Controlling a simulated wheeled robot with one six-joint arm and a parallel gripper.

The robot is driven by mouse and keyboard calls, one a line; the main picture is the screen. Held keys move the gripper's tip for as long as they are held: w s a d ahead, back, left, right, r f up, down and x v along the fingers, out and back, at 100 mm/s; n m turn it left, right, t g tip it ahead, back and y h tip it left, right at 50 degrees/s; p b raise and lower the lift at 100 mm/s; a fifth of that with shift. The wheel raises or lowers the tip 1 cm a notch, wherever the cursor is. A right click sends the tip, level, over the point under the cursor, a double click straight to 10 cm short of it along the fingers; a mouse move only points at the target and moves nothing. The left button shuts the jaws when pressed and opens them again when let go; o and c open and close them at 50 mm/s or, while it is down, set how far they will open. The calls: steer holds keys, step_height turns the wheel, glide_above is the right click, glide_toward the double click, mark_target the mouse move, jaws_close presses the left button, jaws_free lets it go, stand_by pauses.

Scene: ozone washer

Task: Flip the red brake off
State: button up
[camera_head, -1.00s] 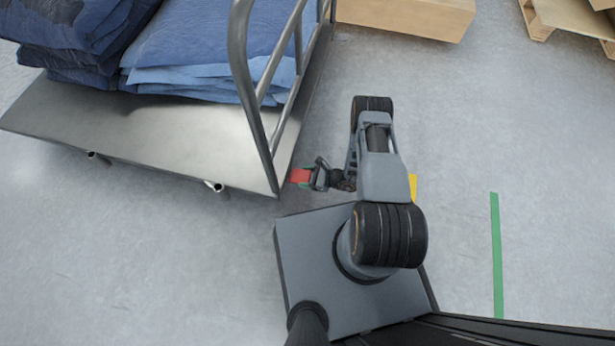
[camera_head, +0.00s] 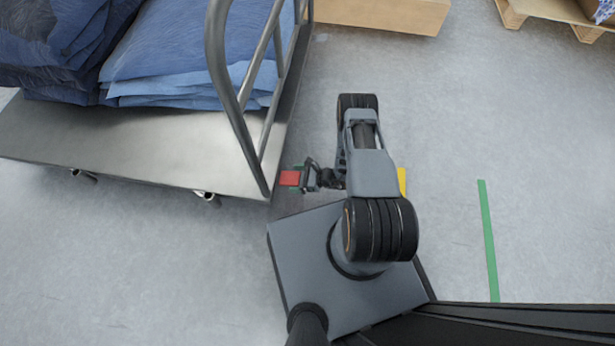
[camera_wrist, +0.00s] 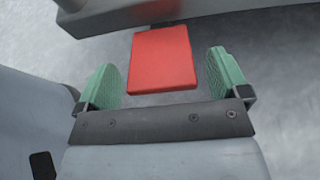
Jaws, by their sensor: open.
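The red brake (camera_head: 290,178) is a flat red pedal at the near right corner of the metal cart (camera_head: 150,150). In the wrist view the red brake (camera_wrist: 162,60) lies between the green fingertips of my gripper (camera_wrist: 172,78), with a gap on each side. My gripper (camera_head: 297,178) is open around the pedal and holds nothing. In the head view it sits at the cart's corner, low by the floor. How the pedal joins the cart is hidden under the cart's edge.
Folded blue fabric (camera_head: 190,50) is piled on the cart, behind its tubular metal rail (camera_head: 225,90). A cardboard box (camera_head: 375,12) and a wooden pallet (camera_head: 550,18) stand at the back. A green floor strip (camera_head: 488,240) lies at the right. Floor right of my arm is clear.

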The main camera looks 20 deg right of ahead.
steer(key=p+v, duration=0.3)
steer(key=v, duration=1)
steer(key=shift+d, duration=0.15)
steer(key=shift+r, duration=0.1)
steer(key=w+r+n+g+h+p, duration=0.15)
steer(key=r+n+p, duration=0.3)
steer(key=r, duration=0.85)
steer(key=w+a+r+n+g+p, duration=0.1)
steer(key=w+r+n+g+p, duration=0.3)
steer(key=r, duration=0.8)
steer(key=r+n+g+h+p, duration=0.1)
steer(key=r+n+p, duration=0.35)
steer(key=r, duration=0.85)
steer(key=s+a+r+n+t+h+p, duration=0.1)
steer(key=s+r+n+h+p, duration=0.2)
steer(key=r, duration=1)
steer(key=s+a+r+n+t+h+p, duration=0.1)
steer(key=s+a+r+n+h+p, duration=0.1)
steer(key=r+p, duration=0.7)
steer(key=s+a+r+n+t+h+p, duration=0.1)
steer(key=s+r+n+h+p, duration=0.3)
steer(key=r, duration=1.5)
steer(key=shift+s+n+t+h+p, duration=0.4)
steer(key=shift+s+n+p, duration=0.35)
steer(key=shift+p, duration=0.5)
